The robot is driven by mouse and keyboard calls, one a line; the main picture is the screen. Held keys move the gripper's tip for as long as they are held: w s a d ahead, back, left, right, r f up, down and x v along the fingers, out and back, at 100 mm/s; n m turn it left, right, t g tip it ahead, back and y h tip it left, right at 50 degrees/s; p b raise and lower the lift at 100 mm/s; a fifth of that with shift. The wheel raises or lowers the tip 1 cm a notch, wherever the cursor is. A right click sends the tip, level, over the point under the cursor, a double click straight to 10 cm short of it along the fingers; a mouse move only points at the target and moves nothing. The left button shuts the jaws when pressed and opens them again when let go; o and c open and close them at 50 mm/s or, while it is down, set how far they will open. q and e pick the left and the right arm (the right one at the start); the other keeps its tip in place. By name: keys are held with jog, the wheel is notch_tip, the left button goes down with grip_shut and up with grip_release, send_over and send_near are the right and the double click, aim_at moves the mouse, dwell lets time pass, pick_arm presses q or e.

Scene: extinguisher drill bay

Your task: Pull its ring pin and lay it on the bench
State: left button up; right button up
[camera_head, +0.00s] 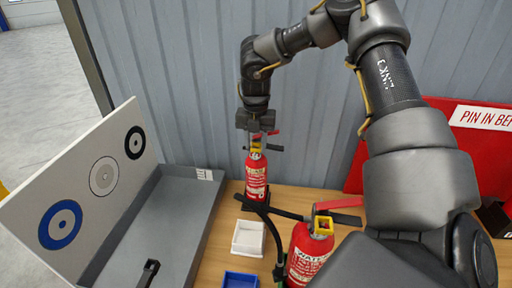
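The far one (256,178) is upright under my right gripper (256,133). The near one (306,255) is partly behind my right arm and shows a yellow square piece (323,226) at its head. My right gripper points down at the far extinguisher's head, by its red lever (272,133) and a small yellow part (256,145). The fingers are small and dark, so I cannot tell whether they grip anything. No ring pin can be made out clearly. My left gripper is not seen for certain.
A grey tray (190,188) with a slanted white target board (75,180) stands at left; a dark bar (147,272) shows in it. A white tray (248,238) and blue tray (240,279) sit on the bench. A red panel (450,112) is at right.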

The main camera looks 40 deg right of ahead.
jog(key=c, duration=0.6)
jog(key=shift+s+a+f, duration=0.1)
jog(key=shift+s+a, duration=0.1)
jog(key=shift+a, duration=0.05)
jog(key=shift+c, duration=0.3)
jog(key=shift+s+a+b, duration=1.45)
jog(key=shift+a+b, duration=0.05)
jog(key=shift+a, duration=0.25)
jog(key=shift+a+f, duration=0.1)
jog(key=shift+s+a+b, duration=0.85)
jog(key=shift+a+b, duration=0.2)
jog(key=shift+b, duration=0.1)
